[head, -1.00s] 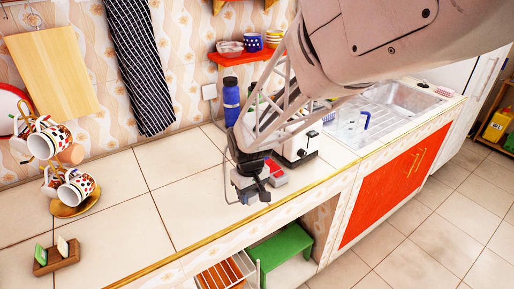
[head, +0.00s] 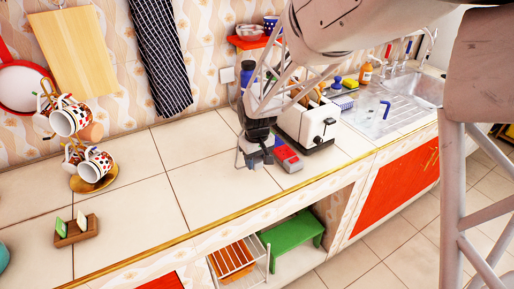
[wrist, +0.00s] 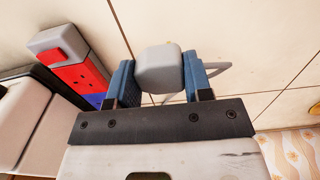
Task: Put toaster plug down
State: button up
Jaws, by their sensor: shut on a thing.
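My gripper (head: 256,158) is low over the tiled counter, just left of a red and grey power strip (head: 288,157). In the wrist view its two blue fingers (wrist: 160,80) are shut on the grey toaster plug (wrist: 160,68), one on each side of it. The plug is apart from the power strip (wrist: 72,66), which lies to its left in that view. I cannot tell whether the plug touches the counter. The white toaster (head: 310,124) stands behind and right of the gripper, partly hidden by my arm.
The counter (head: 130,180) left of the gripper is bare. A mug tree (head: 92,180) and a small wooden holder (head: 76,231) stand farther left. A blue bottle (head: 248,76) is behind the gripper. The sink (head: 410,90) is at the right. A gold-edged front rim (head: 200,232) bounds the counter.

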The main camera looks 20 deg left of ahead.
jog(key=shift+w+a+f, duration=0.1)
jog(key=shift+w+a, duration=0.55)
jog(key=shift+w, duration=0.4)
jog(key=shift+w+a+f, duration=0.15)
jog(key=shift+w+a, duration=0.45)
jog(key=shift+w, duration=0.45)
jog(key=shift+w+a+f, duration=0.1)
jog(key=shift+w+a, duration=0.55)
jog(key=shift+w, duration=0.4)
jog(key=shift+f, duration=0.1)
jog(key=shift+f, duration=1.65)
jog(key=shift+f, duration=0.6)
jog(key=o, duration=1.2)
notch_tip(320, 180, up, 13)
jog(key=shift+r, duration=0.1)
